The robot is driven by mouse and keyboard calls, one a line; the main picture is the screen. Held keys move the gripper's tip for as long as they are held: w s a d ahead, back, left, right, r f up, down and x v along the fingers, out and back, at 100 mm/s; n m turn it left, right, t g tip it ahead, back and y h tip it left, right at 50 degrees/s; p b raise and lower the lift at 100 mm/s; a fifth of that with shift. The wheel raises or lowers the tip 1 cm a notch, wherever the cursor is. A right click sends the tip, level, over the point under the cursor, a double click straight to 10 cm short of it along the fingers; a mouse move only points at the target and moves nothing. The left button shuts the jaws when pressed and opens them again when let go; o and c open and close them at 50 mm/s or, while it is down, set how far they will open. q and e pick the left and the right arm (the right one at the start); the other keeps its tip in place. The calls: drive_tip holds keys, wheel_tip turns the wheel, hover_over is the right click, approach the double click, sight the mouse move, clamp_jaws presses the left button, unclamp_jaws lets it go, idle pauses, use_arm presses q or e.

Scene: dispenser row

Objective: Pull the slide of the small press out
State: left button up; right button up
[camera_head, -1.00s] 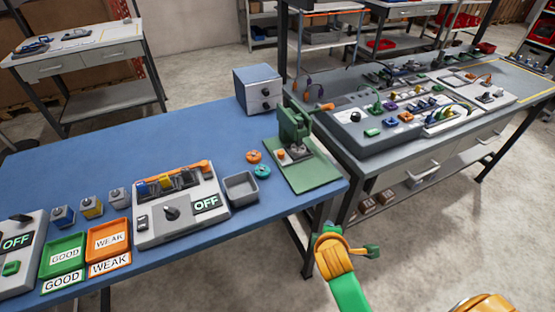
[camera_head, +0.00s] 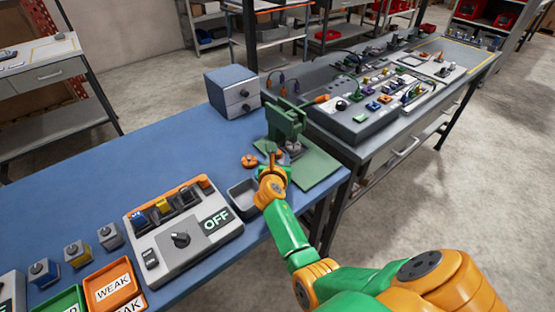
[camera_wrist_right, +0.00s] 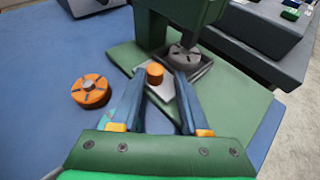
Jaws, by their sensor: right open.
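The small green press (camera_head: 286,122) stands on its green base plate (camera_head: 318,168) at the right end of the blue table. In the right wrist view its slide (camera_wrist_right: 165,93) is a grey plate with an orange knob (camera_wrist_right: 155,73), in front of a dark tray (camera_wrist_right: 200,68) with a grey round piece under the press. My right gripper (camera_head: 273,163) is at the front of the press. The wrist view shows its blue fingers (camera_wrist_right: 159,84) open, one on each side of the orange knob; I cannot tell whether they touch it. My left gripper is not in view.
An orange disc (camera_head: 249,161) lies left of the press, with a grey bin (camera_head: 243,199) in front. A grey switch box reading OFF (camera_head: 183,238) stands further left. A blue drawer cabinet (camera_head: 232,92) is behind. A grey workbench (camera_head: 370,145) stands close on the right.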

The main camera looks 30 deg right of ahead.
drive_tip(key=shift+w+a+f, duration=0.15)
drive_tip(key=shift+w+f, duration=0.2)
drive_tip(key=shift+w, duration=0.3)
drive_tip(key=shift+f, duration=0.1)
drive_tip(key=shift+c, duration=1.3)
drive_tip(key=shift+s+d, duration=0.2)
drive_tip(key=shift+d, duration=0.1)
clamp_jaws()
drive_tip(key=shift+w, duration=0.1)
